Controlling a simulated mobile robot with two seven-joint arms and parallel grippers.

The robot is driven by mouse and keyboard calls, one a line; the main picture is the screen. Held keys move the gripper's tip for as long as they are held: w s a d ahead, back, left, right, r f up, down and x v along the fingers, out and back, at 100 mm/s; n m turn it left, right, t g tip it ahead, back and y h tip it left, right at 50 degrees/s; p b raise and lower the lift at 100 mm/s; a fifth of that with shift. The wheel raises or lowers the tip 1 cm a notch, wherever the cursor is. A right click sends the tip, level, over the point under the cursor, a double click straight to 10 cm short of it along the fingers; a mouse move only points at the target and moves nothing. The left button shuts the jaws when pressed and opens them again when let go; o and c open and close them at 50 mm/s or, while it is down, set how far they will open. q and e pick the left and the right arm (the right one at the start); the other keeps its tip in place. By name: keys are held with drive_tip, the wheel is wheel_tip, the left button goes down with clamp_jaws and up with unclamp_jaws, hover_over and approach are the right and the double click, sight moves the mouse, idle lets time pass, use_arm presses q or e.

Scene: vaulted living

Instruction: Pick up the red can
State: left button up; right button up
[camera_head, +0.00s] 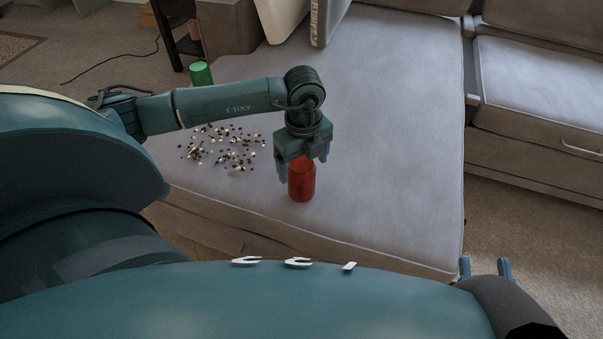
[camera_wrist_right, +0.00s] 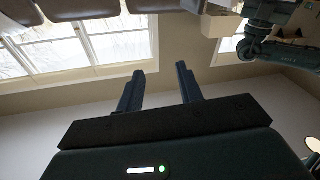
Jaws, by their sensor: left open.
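The red can (camera_head: 302,180) stands upright on the grey sofa seat (camera_head: 390,140), near its front edge. My left gripper (camera_head: 303,171) is open, pointing down, directly over the can. Its fingers reach down around the can's upper part; I cannot tell whether they touch it. My right gripper (camera_head: 486,268) is low at the right in the head view, in front of the sofa. In the right wrist view its two fingers (camera_wrist_right: 159,90) are spread apart with nothing between them.
A green can (camera_head: 201,73) stands near the sofa's far left edge. Many small brown and white bits (camera_head: 225,147) are scattered on the seat left of the red can. The seat right of the can is clear.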

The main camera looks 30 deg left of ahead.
use_arm(q)
wheel_tip(320, 180, down, 4)
drive_tip(key=shift+r+b, duration=0.1)
drive_tip(key=shift+b, duration=0.5)
drive_tip(key=shift+c, duration=0.4)
drive_tip(key=c, duration=0.9)
drive_tip(key=shift+r, duration=0.1)
drive_tip(key=shift+c, duration=0.2)
